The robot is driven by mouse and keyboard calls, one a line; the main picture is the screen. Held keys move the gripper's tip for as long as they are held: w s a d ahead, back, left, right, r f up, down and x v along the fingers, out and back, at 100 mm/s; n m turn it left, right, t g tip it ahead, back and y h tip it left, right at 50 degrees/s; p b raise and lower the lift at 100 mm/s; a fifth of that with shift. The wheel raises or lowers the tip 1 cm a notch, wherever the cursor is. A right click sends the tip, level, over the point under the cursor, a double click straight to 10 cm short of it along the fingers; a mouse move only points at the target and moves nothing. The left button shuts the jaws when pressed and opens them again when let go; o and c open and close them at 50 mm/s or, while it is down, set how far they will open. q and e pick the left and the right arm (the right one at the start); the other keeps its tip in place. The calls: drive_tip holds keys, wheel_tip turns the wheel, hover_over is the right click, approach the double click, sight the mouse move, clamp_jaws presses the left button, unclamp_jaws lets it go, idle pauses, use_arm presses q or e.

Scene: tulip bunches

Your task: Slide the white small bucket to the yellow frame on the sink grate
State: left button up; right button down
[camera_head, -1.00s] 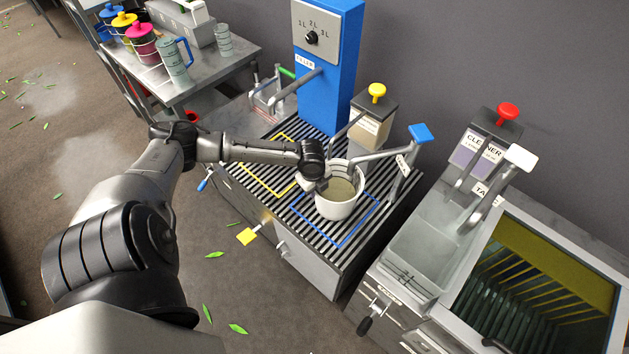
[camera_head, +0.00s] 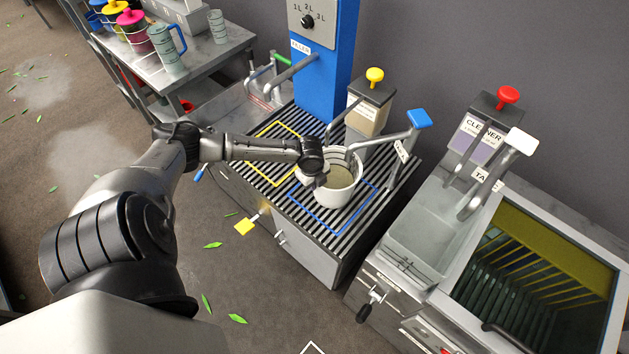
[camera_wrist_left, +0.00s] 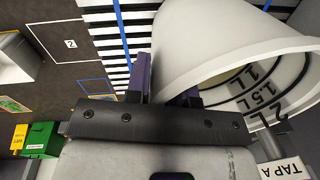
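The white small bucket (camera_head: 338,194) stands upright on the sink grate (camera_head: 356,222), at the back part of the blue frame (camera_head: 338,233). Its inside looks beige. The yellow frame (camera_head: 251,172) lies empty on the grate to the left. My left gripper (camera_head: 318,181) is at the bucket's left rim. In the left wrist view, the bucket (camera_wrist_left: 215,45) shows volume marks inside. One purple finger of the left gripper (camera_wrist_left: 166,92) is outside its wall and the other is at the opening. Whether they pinch the wall is not clear. My right gripper is not in view.
A blue filler column (camera_head: 329,70) stands behind the grate. A yellow-knobbed dispenser (camera_head: 366,110) and a blue-handled tap (camera_head: 417,120) rise close behind the bucket. A sink (camera_head: 430,235) is at the right. A yellow-handled valve (camera_head: 245,226) sticks out in front.

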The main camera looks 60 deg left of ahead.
use_arm(q)
clamp_jaws()
idle(1.1)
